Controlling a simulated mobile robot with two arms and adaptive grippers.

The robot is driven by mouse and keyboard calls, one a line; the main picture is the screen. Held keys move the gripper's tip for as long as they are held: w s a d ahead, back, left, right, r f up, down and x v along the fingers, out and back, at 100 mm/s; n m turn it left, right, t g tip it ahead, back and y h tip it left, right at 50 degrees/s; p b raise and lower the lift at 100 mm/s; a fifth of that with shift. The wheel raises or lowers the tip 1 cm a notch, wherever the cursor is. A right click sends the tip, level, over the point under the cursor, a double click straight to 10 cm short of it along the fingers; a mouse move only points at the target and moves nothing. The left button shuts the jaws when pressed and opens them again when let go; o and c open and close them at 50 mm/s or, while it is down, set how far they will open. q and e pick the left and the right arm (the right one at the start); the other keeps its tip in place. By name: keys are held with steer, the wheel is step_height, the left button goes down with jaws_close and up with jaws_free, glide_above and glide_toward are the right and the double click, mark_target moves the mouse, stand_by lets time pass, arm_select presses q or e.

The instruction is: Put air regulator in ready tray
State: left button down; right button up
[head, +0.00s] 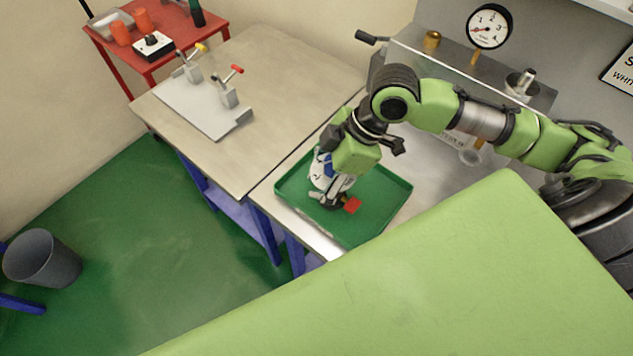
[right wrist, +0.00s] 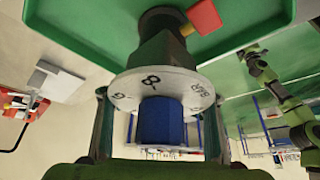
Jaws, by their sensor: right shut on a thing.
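The air regulator (head: 318,181) has a white dial face, a dark body and a red part. In the head view it is at the green tray (head: 379,212), low over or on its floor; I cannot tell if it touches. My right gripper (head: 335,185) reaches down from above and is shut on the regulator. In the right wrist view the regulator (right wrist: 160,88) sits between the fingers, with its blue knob toward the camera and its red part (right wrist: 204,17) beyond. The gripper hides part of it. My left gripper is not in view.
A pressure gauge (head: 489,26) stands on a fixture behind the tray. A metal plate with two toggle clamps (head: 205,108) lies on the left table. A red cart (head: 160,20) stands at the back left and a grey bin (head: 42,258) on the floor. The tray's right side is clear.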

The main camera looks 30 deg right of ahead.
steer(key=o, duration=1.8)
steer(key=shift+f, duration=0.15)
steer(key=shift+c, duration=0.2)
steer(key=v, duration=1.2)
steer(key=shift+b, duration=0.35)
steer(key=shift+a, duration=0.1)
